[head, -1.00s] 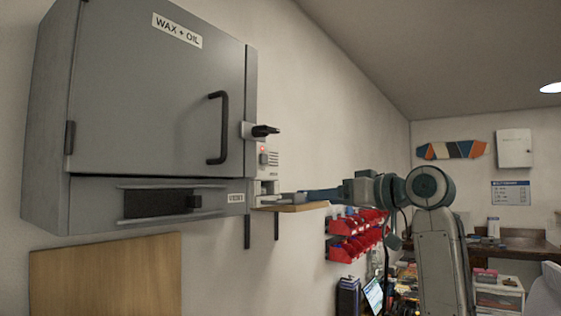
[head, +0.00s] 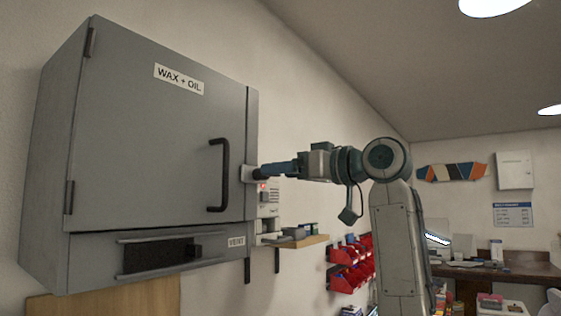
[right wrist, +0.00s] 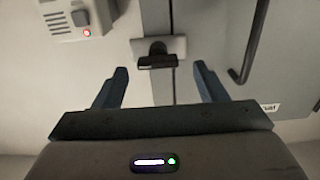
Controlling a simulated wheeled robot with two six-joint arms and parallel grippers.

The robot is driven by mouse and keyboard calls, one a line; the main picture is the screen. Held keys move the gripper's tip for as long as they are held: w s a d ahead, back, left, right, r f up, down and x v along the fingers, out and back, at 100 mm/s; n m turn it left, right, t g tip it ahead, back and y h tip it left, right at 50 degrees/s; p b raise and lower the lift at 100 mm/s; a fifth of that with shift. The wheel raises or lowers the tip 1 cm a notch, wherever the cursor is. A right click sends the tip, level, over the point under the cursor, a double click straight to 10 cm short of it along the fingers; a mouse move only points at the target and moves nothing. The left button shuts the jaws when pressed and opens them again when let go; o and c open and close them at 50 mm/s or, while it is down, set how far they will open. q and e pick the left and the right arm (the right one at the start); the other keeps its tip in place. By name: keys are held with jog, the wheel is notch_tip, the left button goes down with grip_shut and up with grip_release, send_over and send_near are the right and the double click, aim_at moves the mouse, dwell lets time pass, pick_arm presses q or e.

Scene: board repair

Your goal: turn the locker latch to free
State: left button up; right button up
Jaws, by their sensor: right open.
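The grey locker (head: 140,130) labelled "WAX + OIL" hangs on the wall with its door shut. Its latch (head: 246,174) is a pale plate with a dark knob on the door's right edge. In the head view my right gripper's fingers hide most of the knob. In the right wrist view the latch (right wrist: 158,60) shows its dark bar lying crosswise. My right gripper (head: 264,173) is open at the latch. Its two fingers (right wrist: 160,76) stand either side of the bar's line, with a gap to it on both sides. My left gripper is out of view.
A black door handle (head: 222,175) stands left of the latch. A small box with a red light (right wrist: 78,18) sits on the wall close by. Below are a wooden shelf (head: 305,241) with small items and red bins (head: 348,277).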

jog(key=shift+w+a, duration=0.5)
jog(key=shift+w, duration=0.05)
jog(key=c, duration=1)
jog(key=shift+f+n, duration=0.1)
jog(key=shift+n, duration=0.3)
jog(key=n+b, duration=0.2)
jog(key=n, duration=0.6)
jog(key=n+b, duration=0.2)
jog(key=n, duration=0.6)
jog(key=shift+s+a+f+n, duration=0.1)
jog(key=shift+f+n, duration=0.05)
jog(key=shift+n, duration=0.55)
